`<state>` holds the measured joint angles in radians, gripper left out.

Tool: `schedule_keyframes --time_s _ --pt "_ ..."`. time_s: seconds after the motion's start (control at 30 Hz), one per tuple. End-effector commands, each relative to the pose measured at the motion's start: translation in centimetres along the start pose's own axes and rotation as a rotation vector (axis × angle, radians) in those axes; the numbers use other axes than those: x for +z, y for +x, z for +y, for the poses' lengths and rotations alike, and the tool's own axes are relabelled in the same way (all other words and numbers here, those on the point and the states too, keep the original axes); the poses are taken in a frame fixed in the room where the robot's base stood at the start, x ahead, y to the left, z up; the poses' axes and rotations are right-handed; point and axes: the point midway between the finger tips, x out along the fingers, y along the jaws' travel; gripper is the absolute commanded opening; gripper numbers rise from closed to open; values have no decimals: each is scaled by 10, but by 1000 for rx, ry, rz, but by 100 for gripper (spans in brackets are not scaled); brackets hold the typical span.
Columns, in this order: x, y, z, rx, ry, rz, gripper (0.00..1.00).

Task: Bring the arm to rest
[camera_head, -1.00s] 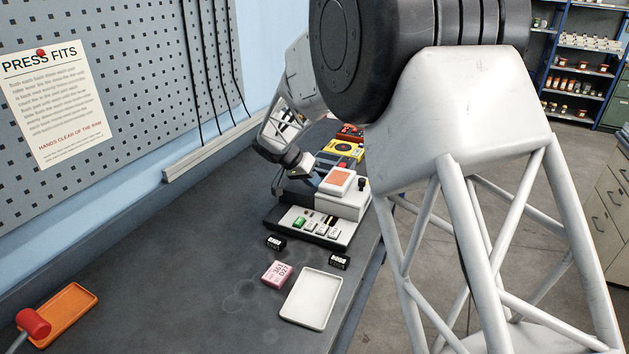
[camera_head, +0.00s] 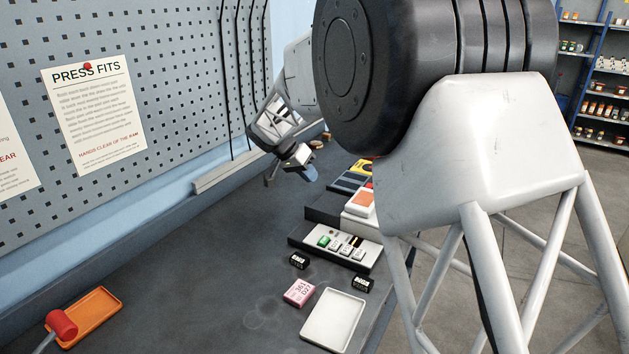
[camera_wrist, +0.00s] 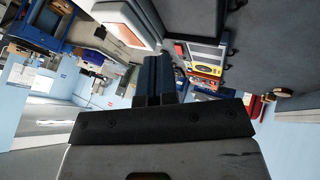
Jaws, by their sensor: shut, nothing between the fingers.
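My gripper (camera_head: 308,174) is in the air above the back part of the bench, tilted, left of the device with the orange pad (camera_head: 361,203). In the wrist view its blue fingers (camera_wrist: 155,80) are together with nothing between them. Part of my arm hides the right side of the bench in the head view.
The dark bench (camera_head: 215,265) is bare in its left middle. A green block (camera_head: 324,242) and several small blocks sit on a grey holder (camera_head: 368,263). A white tray (camera_head: 333,318), pink box (camera_head: 299,293), orange tray (camera_head: 100,308) and red mallet (camera_head: 62,324) lie nearer. A pegboard (camera_head: 180,80) stands behind.

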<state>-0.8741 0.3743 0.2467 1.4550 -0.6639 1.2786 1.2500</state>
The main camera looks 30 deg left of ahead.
Motion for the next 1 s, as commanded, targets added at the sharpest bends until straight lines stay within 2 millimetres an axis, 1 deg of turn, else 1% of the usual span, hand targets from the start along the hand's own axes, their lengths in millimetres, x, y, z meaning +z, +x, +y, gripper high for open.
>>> schedule_keyframes --time_s 0.53,0.67,0.77,0.87,0.97,1.0 --pt "0 -1 0 0 0 0 0" --pt "-1 -1 3 -1 0 -2 0" --pt "-3 0 12 -3 -1 -9 0" --pt "-8 3 29 -7 -4 -23 0" --pt "-14 7 55 -13 -9 -42 0" --pt "-17 10 67 -17 -12 -51 0"
